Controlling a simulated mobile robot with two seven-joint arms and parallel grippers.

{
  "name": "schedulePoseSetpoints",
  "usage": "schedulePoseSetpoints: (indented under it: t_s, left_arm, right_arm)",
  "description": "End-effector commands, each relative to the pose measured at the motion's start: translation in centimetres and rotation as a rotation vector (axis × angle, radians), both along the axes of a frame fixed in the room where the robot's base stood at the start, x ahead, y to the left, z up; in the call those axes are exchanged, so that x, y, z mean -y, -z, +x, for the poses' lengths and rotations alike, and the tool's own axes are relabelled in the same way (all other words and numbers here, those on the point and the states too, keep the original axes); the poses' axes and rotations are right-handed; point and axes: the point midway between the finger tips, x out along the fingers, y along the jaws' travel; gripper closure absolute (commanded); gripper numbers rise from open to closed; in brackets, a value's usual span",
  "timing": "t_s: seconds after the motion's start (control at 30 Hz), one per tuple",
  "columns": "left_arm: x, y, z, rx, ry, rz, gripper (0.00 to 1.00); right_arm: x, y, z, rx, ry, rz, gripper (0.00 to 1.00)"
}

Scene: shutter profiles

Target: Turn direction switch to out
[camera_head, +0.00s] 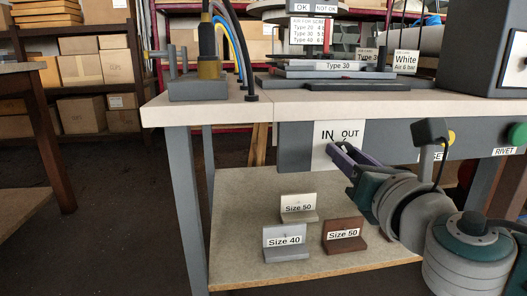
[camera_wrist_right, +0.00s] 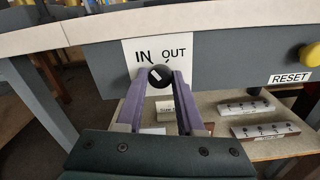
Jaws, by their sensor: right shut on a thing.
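The direction switch (camera_wrist_right: 161,76) is a round black knob with a short white mark, on a white plate (camera_wrist_right: 132,56) lettered IN at left and OUT at right. The white mark sits on the knob's left part, toward the IN side. In the right wrist view my right gripper (camera_wrist_right: 162,82) has its purple fingers on either side of the knob, shut on it. In the head view the plate (camera_head: 321,152) is on the bench's front panel, and my right gripper (camera_head: 337,153) reaches it from the lower right, hiding the knob. My left gripper is not in view.
A yellow RESET button (camera_wrist_right: 311,54) and a green RIVET button (camera_head: 517,134) are farther right on the panel. The bench top (camera_head: 215,112) juts out above the panel.

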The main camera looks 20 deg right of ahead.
Motion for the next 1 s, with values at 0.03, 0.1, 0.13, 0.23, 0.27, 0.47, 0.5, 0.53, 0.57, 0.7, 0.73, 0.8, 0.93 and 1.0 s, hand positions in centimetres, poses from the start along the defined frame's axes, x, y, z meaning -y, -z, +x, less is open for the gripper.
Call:
schedulePoseSetpoints:
  t_s: [0.03, 0.1, 0.13, 0.23, 0.27, 0.47, 0.5, 0.53, 0.57, 0.7, 0.73, 0.8, 0.93, 1.0]
  left_arm:
    - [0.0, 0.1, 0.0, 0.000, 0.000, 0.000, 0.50]
    - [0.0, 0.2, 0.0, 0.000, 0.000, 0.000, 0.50]
    - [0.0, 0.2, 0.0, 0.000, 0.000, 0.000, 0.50]
    - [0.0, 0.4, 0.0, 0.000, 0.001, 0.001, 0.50]
    - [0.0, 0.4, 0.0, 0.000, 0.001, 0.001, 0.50]
    - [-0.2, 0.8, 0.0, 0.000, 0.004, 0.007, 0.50]
    - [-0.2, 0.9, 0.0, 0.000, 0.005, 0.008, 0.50]
    - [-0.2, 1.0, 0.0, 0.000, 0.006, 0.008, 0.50]
    - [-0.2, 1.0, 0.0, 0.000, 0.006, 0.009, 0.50]
    - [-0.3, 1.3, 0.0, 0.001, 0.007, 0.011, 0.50]
    - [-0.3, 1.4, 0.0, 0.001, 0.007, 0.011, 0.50]
    - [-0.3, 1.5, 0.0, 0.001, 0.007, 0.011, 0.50]
    - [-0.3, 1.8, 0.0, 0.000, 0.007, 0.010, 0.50]
    - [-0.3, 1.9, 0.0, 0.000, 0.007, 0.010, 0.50]
  right_arm:
    - [0.0, 0.1, 0.0, 0.009, 0.001, 0.042, 1.00]
    - [0.0, 0.1, 0.0, 0.023, 0.001, 0.102, 1.00]
    - [0.0, 0.1, 0.0, 0.031, 0.002, 0.130, 1.00]
    - [0.0, 0.1, 0.0, 0.054, 0.001, 0.222, 1.00]
    - [0.0, 0.1, 0.0, 0.060, 0.001, 0.251, 1.00]
    - [-0.1, 0.1, 0.0, 0.106, 0.002, 0.437, 1.00]
    - [-0.1, 0.1, 0.0, 0.115, 0.002, 0.473, 1.00]
    - [-0.1, 0.1, 0.0, 0.122, 0.002, 0.501, 1.00]
    - [-0.1, 0.1, 0.0, 0.128, 0.002, 0.530, 1.00]
    - [-0.1, 0.1, 0.0, 0.159, 0.002, 0.659, 1.00]
    - [-0.1, 0.1, 0.0, 0.166, 0.002, 0.686, 1.00]
    - [-0.1, 0.0, 0.0, 0.183, 0.002, 0.751, 1.00]
    - [-0.1, 0.0, 0.0, 0.211, 0.002, 0.872, 1.00]
    - [-0.1, 0.0, 0.0, 0.226, 0.002, 0.935, 1.00]
